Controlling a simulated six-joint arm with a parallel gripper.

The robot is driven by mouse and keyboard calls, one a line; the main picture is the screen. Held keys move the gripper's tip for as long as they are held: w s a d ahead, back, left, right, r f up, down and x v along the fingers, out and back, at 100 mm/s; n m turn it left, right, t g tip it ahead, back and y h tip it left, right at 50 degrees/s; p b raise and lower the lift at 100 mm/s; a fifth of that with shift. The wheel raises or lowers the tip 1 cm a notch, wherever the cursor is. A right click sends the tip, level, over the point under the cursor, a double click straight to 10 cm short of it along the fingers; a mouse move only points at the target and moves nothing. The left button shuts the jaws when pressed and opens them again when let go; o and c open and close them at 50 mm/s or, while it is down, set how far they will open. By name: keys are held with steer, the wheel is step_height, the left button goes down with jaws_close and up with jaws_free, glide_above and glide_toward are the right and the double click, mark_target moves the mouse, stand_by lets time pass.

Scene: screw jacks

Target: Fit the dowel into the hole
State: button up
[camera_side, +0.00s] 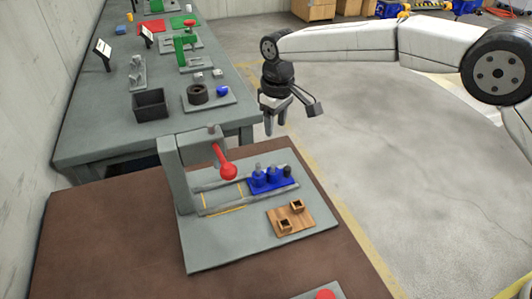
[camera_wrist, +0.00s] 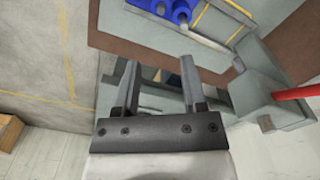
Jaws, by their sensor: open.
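A blue block (camera_side: 270,184) stands on the grey base plate, with short upright pegs in grey, blue and dark tones; I cannot tell which, if any, is the dowel. Part of the blue block also shows at the top of the wrist view (camera_wrist: 165,10). A wooden board (camera_side: 303,224) with two small square wooden sockets lies in front of it; the dark openings look like holes. My gripper (camera_side: 276,124) hangs above and behind the plate, fingers down, apart from everything. In the wrist view its fingers (camera_wrist: 160,68) are spread with nothing between them.
A grey press frame (camera_side: 182,175) with a red-knobbed lever (camera_side: 228,171) rises at the plate's left. The plate (camera_side: 215,245) lies on a brown table (camera_side: 110,240). A grey bench (camera_side: 100,135) behind holds a dark box (camera_side: 150,104) and other fixtures. Open floor lies right.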

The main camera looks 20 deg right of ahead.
steer(key=s+d+m, duration=0.2)
steer(key=s+d, duration=0.2)
steer(key=d, duration=0.6)
steer(key=s+d+f+m+t, duration=0.1)
steer(key=s+d+f+m, duration=0.1)
steer(key=s+d, duration=0.6)
steer(key=s+d+f+m+t, duration=0.1)
steer(key=s+d, duration=0.6)
steer(key=s, duration=0.7)
steer(key=shift+s+d+f+m, duration=0.35)
steer(key=shift+f+m, duration=0.1)
steer(key=shift+m, duration=0.25)
